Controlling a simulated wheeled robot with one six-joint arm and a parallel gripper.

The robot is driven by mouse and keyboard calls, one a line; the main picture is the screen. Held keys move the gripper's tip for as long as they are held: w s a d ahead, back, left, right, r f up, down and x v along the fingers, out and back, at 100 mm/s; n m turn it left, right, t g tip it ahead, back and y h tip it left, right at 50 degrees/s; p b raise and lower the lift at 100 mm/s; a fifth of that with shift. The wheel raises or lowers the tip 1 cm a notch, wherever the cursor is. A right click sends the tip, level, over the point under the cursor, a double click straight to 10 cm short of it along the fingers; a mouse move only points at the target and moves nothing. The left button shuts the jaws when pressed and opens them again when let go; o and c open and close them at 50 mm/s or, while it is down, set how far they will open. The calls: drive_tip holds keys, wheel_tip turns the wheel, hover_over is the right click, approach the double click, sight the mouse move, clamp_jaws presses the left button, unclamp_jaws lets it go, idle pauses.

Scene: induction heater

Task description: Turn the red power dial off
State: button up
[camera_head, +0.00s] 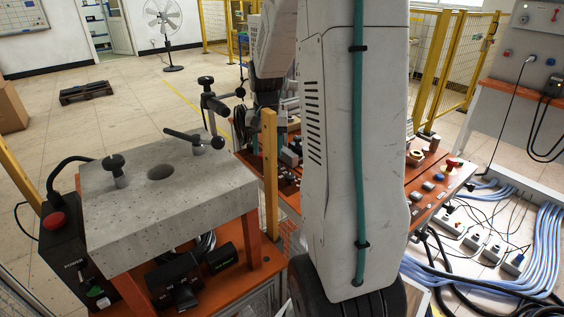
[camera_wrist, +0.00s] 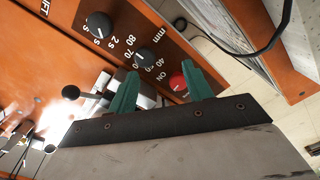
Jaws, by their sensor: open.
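The red dial (camera_wrist: 177,82) is on a dark labelled strip of an orange panel in the wrist view, beside the word ON. The right finger partly covers it. A red knob also shows on the right end of the orange bench in the head view (camera_head: 455,162). My gripper (camera_wrist: 160,70) is open, with two green fingers apart and nothing held. The red dial appears between the fingers, close to the right one; I cannot tell whether they touch.
Two dark dials (camera_wrist: 99,25) and (camera_wrist: 144,57) sit in line with the red dial. A black ball-ended lever (camera_wrist: 72,93) is to the left. A black box (camera_head: 75,250) with a red button stands at left. Cables (camera_head: 520,210) cover the right floor.

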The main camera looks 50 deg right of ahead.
drive_tip(key=s+a, duration=0.1)
drive_tip(key=s, duration=0.2)
drive_tip(key=s+a, duration=0.2)
drive_tip(key=s, duration=0.1)
drive_tip(key=s+a+r, duration=0.1)
drive_tip(key=s, duration=0.2)
drive_tip(key=shift+s+a, duration=0.25)
drive_tip(key=shift+a, duration=0.1)
